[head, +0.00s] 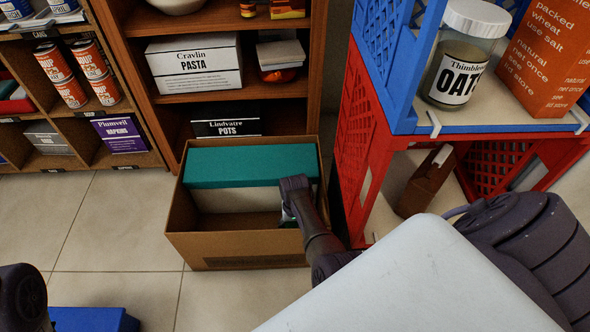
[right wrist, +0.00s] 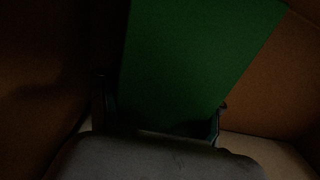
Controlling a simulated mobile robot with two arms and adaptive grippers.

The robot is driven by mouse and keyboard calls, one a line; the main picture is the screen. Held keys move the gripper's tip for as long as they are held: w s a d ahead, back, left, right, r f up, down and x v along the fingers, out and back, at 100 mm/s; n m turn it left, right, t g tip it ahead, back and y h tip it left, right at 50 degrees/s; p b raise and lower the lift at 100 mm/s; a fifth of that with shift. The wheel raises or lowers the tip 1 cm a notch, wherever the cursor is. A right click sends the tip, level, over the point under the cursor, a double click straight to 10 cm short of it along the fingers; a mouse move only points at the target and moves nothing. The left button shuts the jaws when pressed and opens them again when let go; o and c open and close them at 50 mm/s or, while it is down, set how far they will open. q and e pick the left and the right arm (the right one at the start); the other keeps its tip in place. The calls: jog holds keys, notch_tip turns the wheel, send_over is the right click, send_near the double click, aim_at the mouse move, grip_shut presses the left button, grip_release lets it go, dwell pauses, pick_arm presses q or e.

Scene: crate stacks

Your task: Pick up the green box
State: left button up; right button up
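The green box (head: 250,165) has a teal-green top and a pale front. It lies inside an open cardboard box (head: 245,246) on the floor, against its far side. My right arm reaches down into the cardboard box, with the right gripper (head: 289,215) at the green box's front right; its fingertips are mostly hidden there. In the dark right wrist view, the fingers of the right gripper (right wrist: 162,112) are spread apart, with the green surface (right wrist: 190,60) showing between and beyond them. I cannot tell whether they touch it. My left gripper is not in view.
A wooden shelf unit (head: 318,50) stands behind the cardboard box. Red (head: 358,135) and blue (head: 402,70) crates are stacked at right, holding an oats jar (head: 455,65) and an orange box (head: 548,55). A blue object (head: 95,319) is at bottom left. Tiled floor left of the cardboard box is clear.

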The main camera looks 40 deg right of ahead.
jog(key=c, duration=0.7)
jog(key=shift+r, duration=0.1)
